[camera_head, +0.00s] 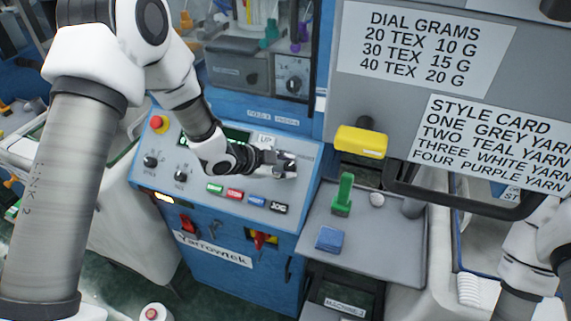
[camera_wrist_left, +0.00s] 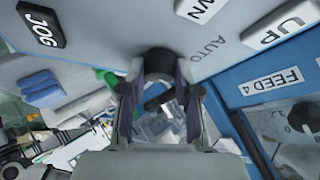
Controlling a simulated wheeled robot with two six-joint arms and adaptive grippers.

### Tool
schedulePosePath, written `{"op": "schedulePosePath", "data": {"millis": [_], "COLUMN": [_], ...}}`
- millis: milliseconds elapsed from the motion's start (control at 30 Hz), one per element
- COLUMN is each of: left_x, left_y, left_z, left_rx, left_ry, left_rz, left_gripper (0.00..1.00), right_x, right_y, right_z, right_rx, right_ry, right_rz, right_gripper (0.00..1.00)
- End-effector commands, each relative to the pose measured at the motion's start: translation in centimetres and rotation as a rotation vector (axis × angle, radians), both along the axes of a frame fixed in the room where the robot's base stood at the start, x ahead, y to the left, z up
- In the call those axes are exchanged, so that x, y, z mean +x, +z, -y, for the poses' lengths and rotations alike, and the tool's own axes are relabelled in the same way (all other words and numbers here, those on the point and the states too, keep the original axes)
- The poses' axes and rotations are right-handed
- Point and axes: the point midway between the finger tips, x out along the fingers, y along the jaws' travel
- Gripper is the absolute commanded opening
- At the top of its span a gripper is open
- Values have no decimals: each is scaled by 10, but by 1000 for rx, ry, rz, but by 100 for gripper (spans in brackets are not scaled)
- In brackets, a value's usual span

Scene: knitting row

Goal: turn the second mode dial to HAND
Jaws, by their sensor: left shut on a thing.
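The sloped blue-and-grey control panel (camera_head: 220,172) stands in the middle of the head view. My left gripper (camera_head: 286,164) is at its upper right end. In the left wrist view the gripper's fingers (camera_wrist_left: 160,108) are shut around a dark mode dial (camera_wrist_left: 158,62). The word AUTO is printed on the panel beside it. The fingers cover much of the dial, and I cannot read its pointer or a HAND mark. In the head view the gripper hides this dial. My right arm shows at the right edge, its gripper out of view.
Green, red, blue and black buttons (camera_head: 234,195) sit just below the left gripper. A red emergency button (camera_head: 157,123) and two dark knobs (camera_head: 180,175) are at the panel's left. A grey shelf (camera_head: 385,245) holds a green part (camera_head: 343,194) and a blue block (camera_head: 329,239).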

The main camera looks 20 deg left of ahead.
Motion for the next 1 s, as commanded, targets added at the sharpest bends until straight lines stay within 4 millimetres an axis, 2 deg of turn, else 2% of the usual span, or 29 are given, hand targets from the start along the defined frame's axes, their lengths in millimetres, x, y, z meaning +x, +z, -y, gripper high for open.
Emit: {"op": "schedulePosePath", "data": {"millis": [367,400,433,467,767,867,1000], "left_x": [0,0,0,0,-1,-6,-24], "left_y": [0,0,0,0,1,7,25], "left_z": [0,0,0,0,-1,-6,-20], "left_rx": [3,3,3,3,2,2,-2], "left_ry": [-4,-4,-4,-4,-2,0,1], "left_rz": [2,2,2,2,1,1,3], "left_gripper": [0,42,53,57,57,57,57], "right_x": [0,0,0,0,0,0,0], "right_y": [0,0,0,0,0,0,0], "right_z": [0,0,0,0,0,0,0], "right_rx": [0,0,0,0,0,0,0], "right_ry": [0,0,0,0,0,0,0], "right_rz": [0,0,0,0,0,0,0], "right_gripper": [40,40,40,40,40,40,40]}}
